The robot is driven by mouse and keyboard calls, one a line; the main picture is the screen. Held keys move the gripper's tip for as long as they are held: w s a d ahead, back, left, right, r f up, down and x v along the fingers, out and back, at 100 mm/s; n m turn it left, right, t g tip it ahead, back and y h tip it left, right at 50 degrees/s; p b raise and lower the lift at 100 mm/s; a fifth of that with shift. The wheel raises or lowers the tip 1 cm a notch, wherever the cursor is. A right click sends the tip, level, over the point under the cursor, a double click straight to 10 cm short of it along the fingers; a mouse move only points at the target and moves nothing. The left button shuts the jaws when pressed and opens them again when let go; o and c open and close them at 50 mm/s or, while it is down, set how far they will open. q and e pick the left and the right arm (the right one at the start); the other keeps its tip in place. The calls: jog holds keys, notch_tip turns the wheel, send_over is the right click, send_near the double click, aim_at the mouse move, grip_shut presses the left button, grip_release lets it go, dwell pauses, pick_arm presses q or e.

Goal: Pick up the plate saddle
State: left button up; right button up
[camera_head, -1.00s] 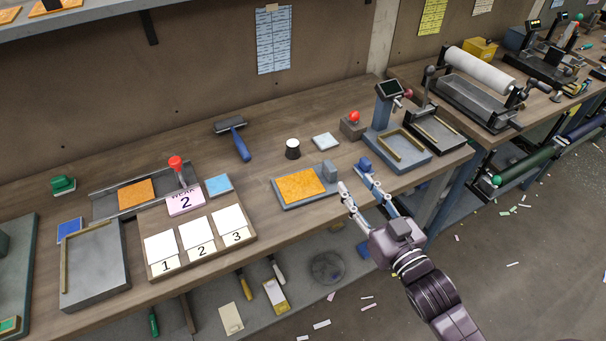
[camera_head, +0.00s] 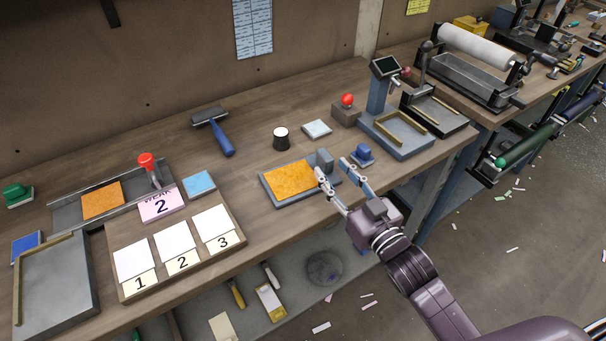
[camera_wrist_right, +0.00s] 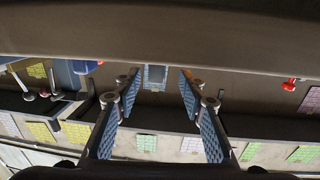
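The thing that looks like the plate saddle is a low grey tray (camera_head: 284,203) holding an orange plate (camera_head: 290,179), with an upright grey block (camera_head: 325,157) at its right end. It sits near the front edge of the bench. My right gripper (camera_head: 333,168) is open and empty, with its fingers on either side of the block's line, the left fingertip overlapping the tray's right end in the picture. The wrist view shows the two fingers (camera_wrist_right: 153,92) spread, with a small grey-blue block (camera_wrist_right: 155,76) beyond and between them. Contact cannot be told. My left gripper is not in view.
A blue-grey scale-like stand (camera_head: 400,147) and a red-knobbed block (camera_head: 346,112) are behind. Bench between cup and tray is clear.

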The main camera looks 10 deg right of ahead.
aim_at(330, 165)
jog(key=shift+p+x, duration=0.45)
jog(key=shift+x, duration=2.3)
jog(key=shift+d, duration=0.2)
jog(key=shift+c, duration=0.5)
grip_shut()
